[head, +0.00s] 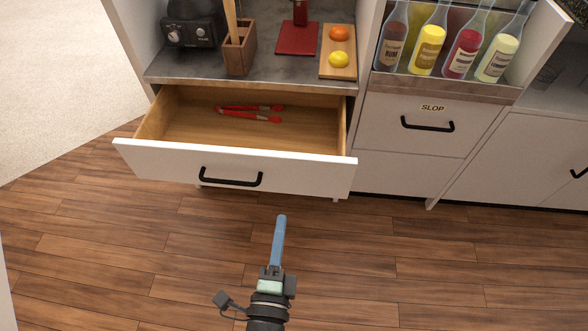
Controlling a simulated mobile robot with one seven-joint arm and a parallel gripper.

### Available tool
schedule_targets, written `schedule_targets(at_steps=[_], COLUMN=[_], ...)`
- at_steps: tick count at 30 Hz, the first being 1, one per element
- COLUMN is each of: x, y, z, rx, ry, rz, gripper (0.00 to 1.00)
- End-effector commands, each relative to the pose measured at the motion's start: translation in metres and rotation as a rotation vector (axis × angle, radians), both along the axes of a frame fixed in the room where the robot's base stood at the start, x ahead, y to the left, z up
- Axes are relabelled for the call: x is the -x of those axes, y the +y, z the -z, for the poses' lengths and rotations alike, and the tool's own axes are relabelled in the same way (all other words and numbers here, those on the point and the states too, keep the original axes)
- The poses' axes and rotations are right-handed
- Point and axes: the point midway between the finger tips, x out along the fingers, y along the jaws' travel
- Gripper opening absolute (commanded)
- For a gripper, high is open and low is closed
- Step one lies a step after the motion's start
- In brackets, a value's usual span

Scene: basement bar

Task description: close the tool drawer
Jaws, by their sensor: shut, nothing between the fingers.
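The tool drawer (235,167) is pulled well out of the counter unit, with a white front and a black bar handle (231,178). Red-handled tongs (248,112) lie inside it on the wooden bottom. My gripper (281,219) is shut and empty, its blue fingers together. In the picture it is below and to the right of the handle, in front of the drawer. It shows apart from the drawer front, but the exact distance cannot be told from this one view.
The counter above holds a wooden utensil block (239,52), a dark appliance (194,32) and a board with fruit (338,75). Bottles (428,48) stand in a rack at right, above a closed SLOP drawer (425,125). The wooden floor (130,240) around my arm is clear.

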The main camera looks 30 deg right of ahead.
Motion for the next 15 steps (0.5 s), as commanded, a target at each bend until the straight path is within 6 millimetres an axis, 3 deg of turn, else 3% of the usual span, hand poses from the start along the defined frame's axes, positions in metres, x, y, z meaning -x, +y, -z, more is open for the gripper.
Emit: schedule_targets(at_steps=[15], x=[-0.085], y=[-0.057], z=[-0.002], rx=[0.005], ry=[-0.005], rz=[-0.002], gripper=[0.0])
